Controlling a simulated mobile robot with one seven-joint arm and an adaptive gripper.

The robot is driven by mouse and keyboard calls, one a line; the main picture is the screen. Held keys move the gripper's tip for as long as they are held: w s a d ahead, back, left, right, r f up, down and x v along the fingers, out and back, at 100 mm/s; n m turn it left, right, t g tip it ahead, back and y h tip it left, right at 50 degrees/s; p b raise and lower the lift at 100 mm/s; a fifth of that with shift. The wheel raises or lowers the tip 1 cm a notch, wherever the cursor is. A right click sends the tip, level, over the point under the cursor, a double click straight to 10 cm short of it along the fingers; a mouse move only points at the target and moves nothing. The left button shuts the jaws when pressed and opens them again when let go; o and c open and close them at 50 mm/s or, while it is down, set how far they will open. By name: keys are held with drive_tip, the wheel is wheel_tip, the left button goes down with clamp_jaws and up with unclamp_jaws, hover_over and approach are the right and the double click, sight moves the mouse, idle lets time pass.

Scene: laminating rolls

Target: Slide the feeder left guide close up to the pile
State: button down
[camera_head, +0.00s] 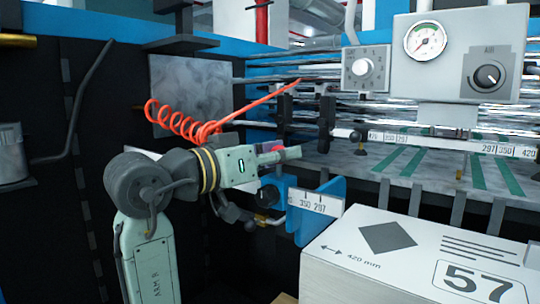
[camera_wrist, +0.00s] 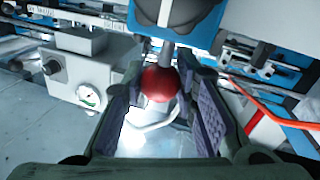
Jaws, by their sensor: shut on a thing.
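The feeder left guide is a blue plate (camera_head: 325,190) with a white scale strip (camera_head: 316,204) reading 350 and 297. A dark round knob (camera_head: 268,197) is beside it. The pile (camera_head: 395,270) is a white block marked 420 mm and 57, right of and below the guide; the gap between them is hard to judge here. My gripper (camera_head: 284,153) is above the guide, shut on a red ball knob (camera_wrist: 160,84), which sits between the pads on a grey stem below a blue part (camera_wrist: 188,20). Only a bit of red shows in the head view.
An orange coiled hose (camera_head: 190,125) hangs behind my arm. A feed board (camera_head: 385,160) with green strips and rulers lies behind the pile. A gauge panel (camera_head: 457,55) is above it. A grey cylinder (camera_head: 12,155) is at far left.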

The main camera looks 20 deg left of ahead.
drive_tip(key=c, duration=1.3)
unclamp_jaws()
drive_tip(key=v, duration=1.2)
drive_tip(key=shift+a, duration=0.1)
